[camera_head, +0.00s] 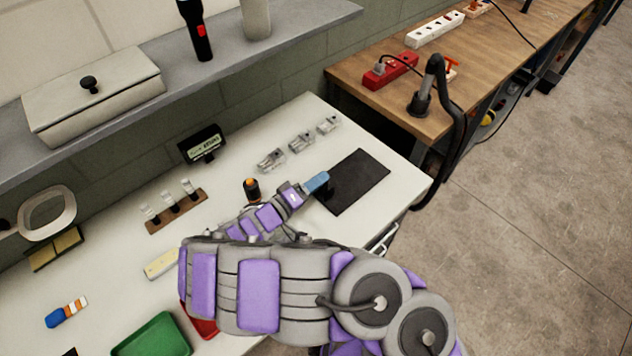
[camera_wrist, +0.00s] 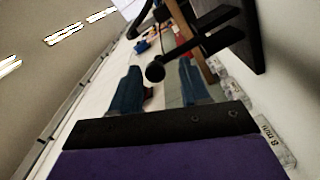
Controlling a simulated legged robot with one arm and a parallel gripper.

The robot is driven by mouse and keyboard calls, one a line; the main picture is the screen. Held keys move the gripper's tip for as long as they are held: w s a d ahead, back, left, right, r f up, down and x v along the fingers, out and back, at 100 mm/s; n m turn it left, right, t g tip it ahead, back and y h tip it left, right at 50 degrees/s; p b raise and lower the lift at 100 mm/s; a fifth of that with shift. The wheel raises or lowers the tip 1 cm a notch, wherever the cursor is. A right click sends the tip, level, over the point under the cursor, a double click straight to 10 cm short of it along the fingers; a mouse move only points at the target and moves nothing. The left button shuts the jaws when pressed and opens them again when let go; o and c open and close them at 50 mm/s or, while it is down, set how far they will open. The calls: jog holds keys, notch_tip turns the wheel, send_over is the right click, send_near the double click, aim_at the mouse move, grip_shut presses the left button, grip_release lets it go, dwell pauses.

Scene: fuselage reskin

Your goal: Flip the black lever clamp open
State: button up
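The black lever clamp shows in the wrist view as dark bars (camera_wrist: 205,43) with a round black knob (camera_wrist: 155,71) at the end of one. My gripper (camera_wrist: 157,86) has two blue fingers standing apart, with the knob between or just beyond their tips; I cannot tell whether they touch it. In the head view my gripper (camera_head: 321,181) reaches over the left edge of a black mat (camera_head: 358,180). Only one blue finger shows clearly there. The clamp blends into the dark mat, so its lever position is unclear.
Several clear blocks (camera_head: 301,142) stand behind the mat. A small black sign (camera_head: 202,144), a wooden rack (camera_head: 176,211) and an orange-topped black item (camera_head: 252,189) are to the left. A green tray (camera_head: 152,338) is at the front. A wooden bench (camera_head: 455,60) stands beyond, at the right.

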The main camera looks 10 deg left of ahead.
jog(key=shift+o, duration=0.2)
jog(key=shift+s+r, duration=0.1)
jog(key=shift+r, duration=0.05)
jog(key=p+v, duration=0.3)
jog(key=v, duration=1.4)
jog(key=shift+a, duration=0.15)
